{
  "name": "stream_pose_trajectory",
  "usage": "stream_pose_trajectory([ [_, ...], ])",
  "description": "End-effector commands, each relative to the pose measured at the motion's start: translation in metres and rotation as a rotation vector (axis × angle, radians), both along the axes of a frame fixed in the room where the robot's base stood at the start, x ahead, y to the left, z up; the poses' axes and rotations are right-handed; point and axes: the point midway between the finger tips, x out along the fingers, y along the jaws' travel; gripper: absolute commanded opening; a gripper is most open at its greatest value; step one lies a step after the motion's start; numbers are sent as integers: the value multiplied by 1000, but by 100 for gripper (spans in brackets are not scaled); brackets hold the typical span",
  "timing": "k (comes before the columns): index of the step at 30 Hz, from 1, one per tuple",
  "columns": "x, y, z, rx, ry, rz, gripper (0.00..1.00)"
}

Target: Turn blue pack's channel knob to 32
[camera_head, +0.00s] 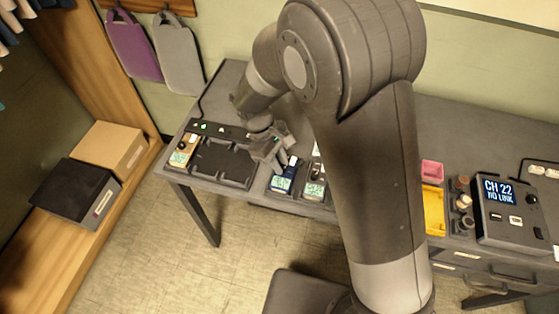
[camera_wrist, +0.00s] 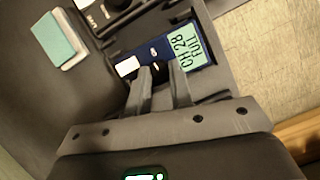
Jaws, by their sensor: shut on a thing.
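The blue pack (camera_head: 282,185) lies in a dark holder near the table's front edge. In the wrist view the blue pack (camera_wrist: 166,53) shows a green display (camera_wrist: 187,45) reading CH 28 FULL. Its dark channel knob (camera_wrist: 160,72) sits between my two fingertips. My gripper (camera_wrist: 161,75) is shut on that knob, one finger on each side, so the knob is partly hidden. In the head view my gripper (camera_head: 282,162) is at the far end of the blue pack.
A receiver (camera_head: 508,215) on the right reads CH 22 NO LINK. Another pack (camera_head: 314,189) stands close right of the blue one, and a tan pack (camera_head: 181,154) is at the left beyond an empty dark tray (camera_head: 222,162). A yellow bin (camera_head: 434,209) is right of my arm.

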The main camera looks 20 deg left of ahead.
Motion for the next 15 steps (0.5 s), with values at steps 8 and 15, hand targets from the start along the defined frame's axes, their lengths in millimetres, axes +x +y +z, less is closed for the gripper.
stream_pose_trajectory([
  [8, 1, -1, 0, -1, 0, -38, 0],
  [15, 2, -1, 0, 0, 1, -124, 0],
])
